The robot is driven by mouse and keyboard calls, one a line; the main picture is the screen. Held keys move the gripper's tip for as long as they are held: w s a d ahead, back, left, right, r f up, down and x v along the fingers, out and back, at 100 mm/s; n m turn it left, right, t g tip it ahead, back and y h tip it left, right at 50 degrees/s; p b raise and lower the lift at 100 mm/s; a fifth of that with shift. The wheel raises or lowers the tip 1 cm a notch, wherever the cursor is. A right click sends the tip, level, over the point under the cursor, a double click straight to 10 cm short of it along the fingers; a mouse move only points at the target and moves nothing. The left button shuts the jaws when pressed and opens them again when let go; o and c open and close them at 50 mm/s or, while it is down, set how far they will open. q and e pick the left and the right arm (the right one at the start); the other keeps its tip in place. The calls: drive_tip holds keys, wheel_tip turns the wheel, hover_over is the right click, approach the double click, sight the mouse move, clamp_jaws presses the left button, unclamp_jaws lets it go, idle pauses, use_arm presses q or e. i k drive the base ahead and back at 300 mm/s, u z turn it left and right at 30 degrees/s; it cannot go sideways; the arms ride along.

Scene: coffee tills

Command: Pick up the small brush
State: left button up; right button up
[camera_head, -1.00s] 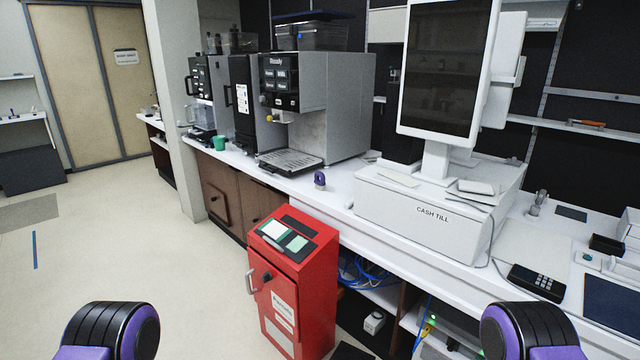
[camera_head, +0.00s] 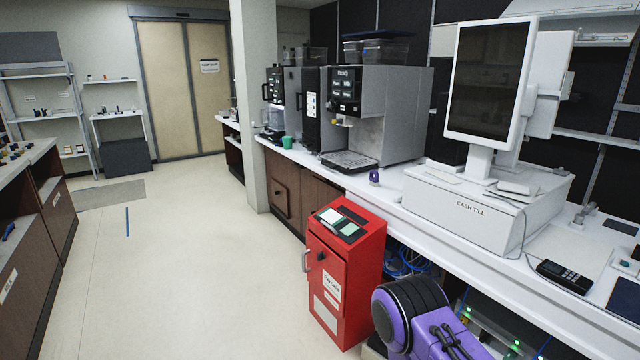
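I cannot make out a small brush in the head view. A small purple item (camera_head: 374,176) stands on the white counter (camera_head: 395,190) between the coffee machine and the cash till, but its kind is unclear. A blue item (camera_head: 8,231) lies at the far left edge, too small to identify. Neither of my grippers shows; only a purple and black part of my own arm is at the bottom right.
A red bin-like cabinet (camera_head: 344,270) stands before the counter. The cash till (camera_head: 470,205) and coffee machine (camera_head: 385,110) sit on it. A brown cabinet (camera_head: 45,215) lines the left, with clear floor (camera_head: 170,270) between. Shelves (camera_head: 40,115) stand at the back left.

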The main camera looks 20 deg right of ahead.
sight(374, 181)
drive_tip(key=i, duration=0.9)
drive_tip(key=z, duration=0.55)
drive_tip(key=i, duration=0.8)
drive_tip(key=z, duration=0.7)
